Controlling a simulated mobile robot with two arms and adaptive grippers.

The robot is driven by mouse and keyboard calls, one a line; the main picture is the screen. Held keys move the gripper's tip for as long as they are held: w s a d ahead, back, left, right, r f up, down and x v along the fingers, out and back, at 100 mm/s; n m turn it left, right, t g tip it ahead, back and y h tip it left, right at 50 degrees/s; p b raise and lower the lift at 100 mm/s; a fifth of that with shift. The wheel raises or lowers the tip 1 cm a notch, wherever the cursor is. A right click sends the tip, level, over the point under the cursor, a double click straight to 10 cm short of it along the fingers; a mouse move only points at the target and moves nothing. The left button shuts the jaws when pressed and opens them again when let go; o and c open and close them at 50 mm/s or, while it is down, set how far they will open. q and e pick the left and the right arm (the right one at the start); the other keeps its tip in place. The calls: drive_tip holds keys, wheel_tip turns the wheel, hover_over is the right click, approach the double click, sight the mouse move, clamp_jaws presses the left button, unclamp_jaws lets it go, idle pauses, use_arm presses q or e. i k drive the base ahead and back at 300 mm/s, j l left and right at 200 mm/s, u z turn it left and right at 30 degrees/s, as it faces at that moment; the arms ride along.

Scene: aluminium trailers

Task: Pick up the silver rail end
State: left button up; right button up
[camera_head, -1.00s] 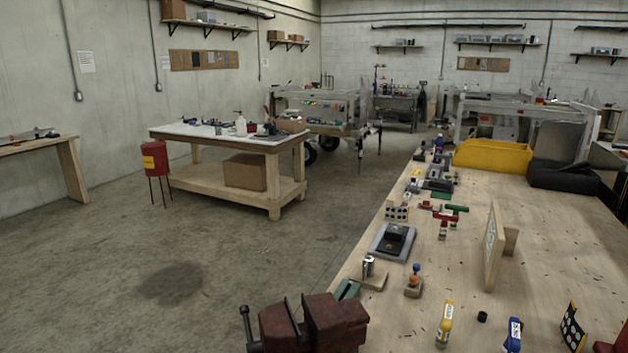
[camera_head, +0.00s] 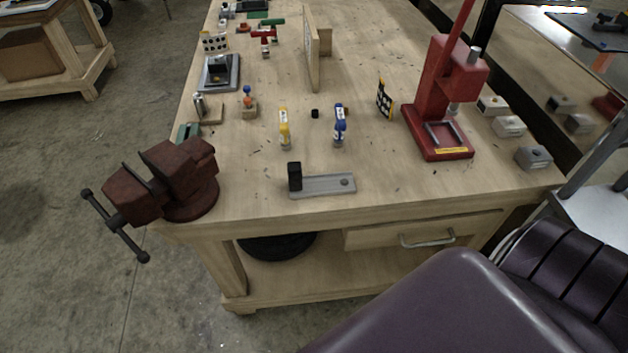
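A flat silver-grey piece (camera_head: 327,187) with a black upright block at its left end and a round hole near its right end lies by the front edge of the workbench (camera_head: 380,195). Several small silver-grey blocks, such as the nearest one (camera_head: 533,158), sit at the bench's right side beyond the red press. I cannot tell for sure which of these is the silver rail end. Neither of my grippers shows in this view.
A dark red vise (camera_head: 165,182) is at the bench's front left corner. A red press (camera_head: 440,105) stands at the right. Yellow (camera_head: 284,130) and blue (camera_head: 339,126) bottles stand between. A wooden upright board (camera_head: 311,50) is farther back. A dark purple rounded form (camera_head: 440,310) fills the lower right.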

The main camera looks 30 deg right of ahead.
sight(321, 184)
drive_tip(key=j+z, duration=0.45)
drive_tip(key=k+j+z, duration=0.1)
drive_tip(key=j+z, duration=0.4)
drive_tip(key=j, duration=0.2)
